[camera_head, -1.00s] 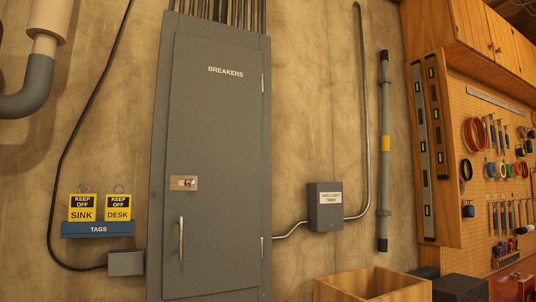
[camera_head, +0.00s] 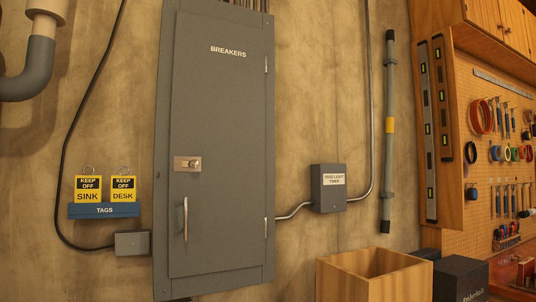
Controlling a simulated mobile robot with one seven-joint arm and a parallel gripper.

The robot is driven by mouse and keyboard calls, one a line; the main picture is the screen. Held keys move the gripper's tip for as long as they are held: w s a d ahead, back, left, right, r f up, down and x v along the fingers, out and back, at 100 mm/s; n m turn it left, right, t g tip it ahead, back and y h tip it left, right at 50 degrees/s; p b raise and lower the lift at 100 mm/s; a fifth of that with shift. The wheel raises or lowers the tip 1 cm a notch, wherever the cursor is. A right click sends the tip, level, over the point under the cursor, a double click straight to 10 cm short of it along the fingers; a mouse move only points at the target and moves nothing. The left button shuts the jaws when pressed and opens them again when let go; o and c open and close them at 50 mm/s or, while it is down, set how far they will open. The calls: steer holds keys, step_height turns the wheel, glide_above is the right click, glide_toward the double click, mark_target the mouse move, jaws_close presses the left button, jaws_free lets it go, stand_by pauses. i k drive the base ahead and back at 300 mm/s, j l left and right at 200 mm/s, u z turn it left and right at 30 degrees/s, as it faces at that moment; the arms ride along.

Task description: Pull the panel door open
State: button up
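The grey panel door (camera_head: 222,130), labelled BREAKERS, is closed in its grey metal frame on the wall. Its vertical metal handle (camera_head: 185,218) is at the lower left of the door. A small metal latch plate (camera_head: 187,164) sits above the handle at the door's left edge. Hinges (camera_head: 266,64) show along the right edge. My gripper is not in view.
A blue TAGS rack (camera_head: 104,211) with two yellow tags and a small grey box (camera_head: 132,243) are left of the panel. A timer box (camera_head: 329,188) with conduit is to the right. An open wooden box (camera_head: 372,275) and a dark box (camera_head: 460,279) stand at lower right.

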mark_target(217, 222)
steer(key=l+u, duration=0.4)
steer(key=i+l+u, duration=0.1)
steer(key=u, duration=0.35)
steer(key=l, duration=0.1)
